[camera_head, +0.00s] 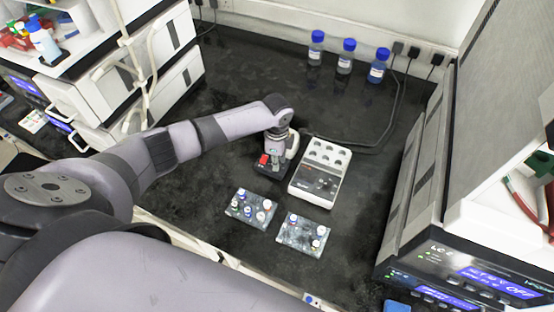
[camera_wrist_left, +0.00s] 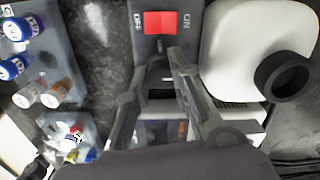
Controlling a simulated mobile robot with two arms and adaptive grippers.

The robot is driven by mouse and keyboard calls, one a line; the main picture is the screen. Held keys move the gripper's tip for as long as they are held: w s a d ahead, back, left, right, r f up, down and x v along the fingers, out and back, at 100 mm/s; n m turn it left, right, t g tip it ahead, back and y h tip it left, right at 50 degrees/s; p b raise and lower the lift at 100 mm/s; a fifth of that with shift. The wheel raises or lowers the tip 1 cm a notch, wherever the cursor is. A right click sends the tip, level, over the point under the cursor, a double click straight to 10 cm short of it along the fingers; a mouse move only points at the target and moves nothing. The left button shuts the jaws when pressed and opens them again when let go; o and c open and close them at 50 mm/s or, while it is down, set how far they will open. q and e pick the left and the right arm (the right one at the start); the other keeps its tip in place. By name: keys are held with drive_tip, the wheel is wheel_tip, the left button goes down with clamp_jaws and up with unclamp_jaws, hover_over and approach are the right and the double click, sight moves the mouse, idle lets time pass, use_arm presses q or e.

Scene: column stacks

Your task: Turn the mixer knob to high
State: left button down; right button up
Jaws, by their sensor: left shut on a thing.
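The mixer has a dark base with a red switch (camera_head: 264,159). In the left wrist view the red switch (camera_wrist_left: 159,22) sits between the OFF and ON labels. The mixer's white body (camera_wrist_left: 232,50) carries a black cup (camera_wrist_left: 283,77) at the right. My left gripper (camera_wrist_left: 166,66) reaches the base face just below the switch, its fingertips close together. It is shut on what appears to be the mixer knob, mostly hidden between the tips; its setting cannot be read. In the head view my left gripper (camera_head: 275,157) points down at the mixer. My right gripper is not in view.
A white block device (camera_head: 320,172) with round wells stands close right of the mixer. Two tube racks (camera_head: 237,213) (camera_head: 293,243) lie in front. Several blue-capped bottles (camera_head: 345,62) stand at the back. A large instrument (camera_head: 425,165) bounds the right.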

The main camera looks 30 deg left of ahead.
use_arm(q)
drive_tip(key=m, duration=0.4)
drive_tip(key=shift+m, duration=0.3)
drive_tip(key=m, duration=0.5)
drive_tip(key=m+b, duration=0.1)
drive_tip(key=m, duration=0.3)
drive_tip(key=shift+m+b, duration=0.4)
drive_tip(key=shift+m, duration=1.4)
drive_tip(key=shift+r, duration=0.1)
drive_tip(key=c, duration=1.7)
unclamp_jaws()
